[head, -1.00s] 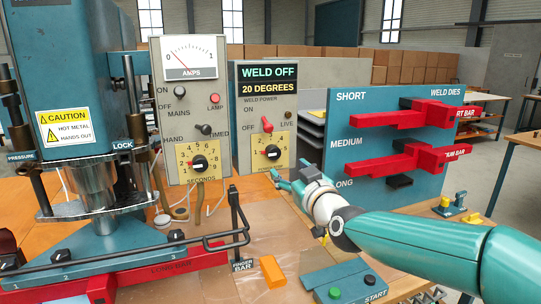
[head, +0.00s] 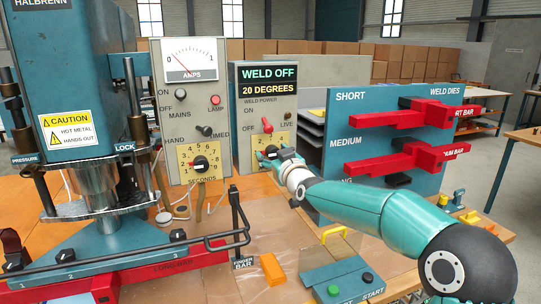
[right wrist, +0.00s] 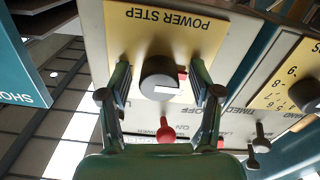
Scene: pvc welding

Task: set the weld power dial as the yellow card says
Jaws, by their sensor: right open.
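The weld power dial (head: 271,152) is a black knob on a yellow plate low on the right control box. In the right wrist view its knob (right wrist: 160,78) sits under the words POWER STEP, upside down. My right gripper (right wrist: 163,85) is open, with one finger on each side of the knob and a gap showing on both sides. In the head view my right gripper (head: 281,155) covers much of the dial plate, so the setting is hidden there. No yellow card with readable setting text shows. My left gripper is out of view.
A red weld power lever (head: 267,125) stands just above the dial. The seconds dial (head: 200,163) is on the left box. The weld dies rack (head: 350,120) with red bars stands right of the dial. An orange block (head: 272,268) and the start box (head: 340,284) are in front.

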